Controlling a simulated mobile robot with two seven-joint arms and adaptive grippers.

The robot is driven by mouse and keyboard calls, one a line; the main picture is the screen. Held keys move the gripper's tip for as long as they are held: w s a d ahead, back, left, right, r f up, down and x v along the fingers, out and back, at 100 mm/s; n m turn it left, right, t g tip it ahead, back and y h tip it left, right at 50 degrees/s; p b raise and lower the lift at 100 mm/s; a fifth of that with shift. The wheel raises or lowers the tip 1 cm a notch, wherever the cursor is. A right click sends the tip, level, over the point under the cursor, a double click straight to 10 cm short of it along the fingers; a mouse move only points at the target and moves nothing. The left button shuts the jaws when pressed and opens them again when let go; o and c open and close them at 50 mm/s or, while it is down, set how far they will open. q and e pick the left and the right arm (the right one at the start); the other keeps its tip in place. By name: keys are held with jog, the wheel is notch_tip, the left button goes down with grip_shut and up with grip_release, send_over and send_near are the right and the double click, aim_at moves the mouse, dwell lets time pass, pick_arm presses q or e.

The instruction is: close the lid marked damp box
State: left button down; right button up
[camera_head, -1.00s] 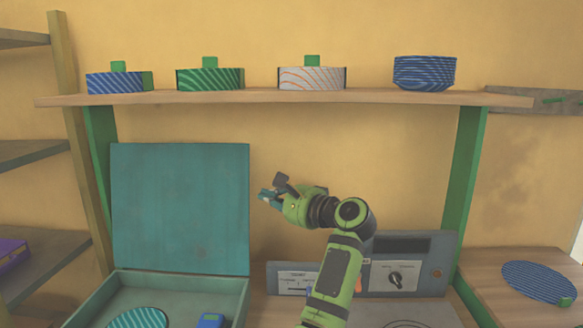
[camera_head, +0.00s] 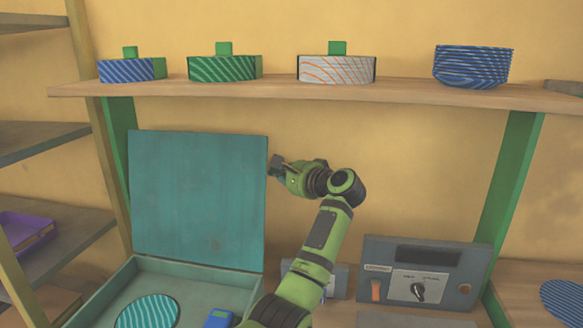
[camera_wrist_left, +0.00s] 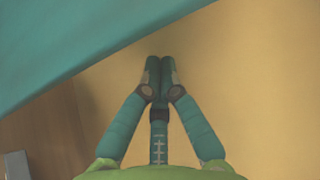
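The teal lid (camera_head: 198,195) stands open, near upright, at the back of the teal box (camera_head: 97,295). I can read no mark on it. A striped teal plate (camera_head: 148,312) and a small blue device (camera_head: 219,319) lie in the box. My left gripper (camera_head: 275,165) is by the upper right edge of the lid; I cannot tell whether it touches. In the left wrist view its fingertips (camera_wrist_left: 160,75) are together with nothing seen between them, and the lid (camera_wrist_left: 70,40) fills the upper left. My right gripper is not in view.
A wooden shelf (camera_head: 400,93) with plate holders and a stack of blue bowls (camera_head: 472,66) runs above the lid. A purple tray (camera_head: 28,232) sits on the left rack.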

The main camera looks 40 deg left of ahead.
pick_arm(q)
jog(key=s+d+p, duration=0.1)
jog(key=s+d+r, duration=0.1)
jog(key=s, duration=0.1)
jog(key=shift+d+p, duration=0.1)
jog(key=shift+p, duration=0.25)
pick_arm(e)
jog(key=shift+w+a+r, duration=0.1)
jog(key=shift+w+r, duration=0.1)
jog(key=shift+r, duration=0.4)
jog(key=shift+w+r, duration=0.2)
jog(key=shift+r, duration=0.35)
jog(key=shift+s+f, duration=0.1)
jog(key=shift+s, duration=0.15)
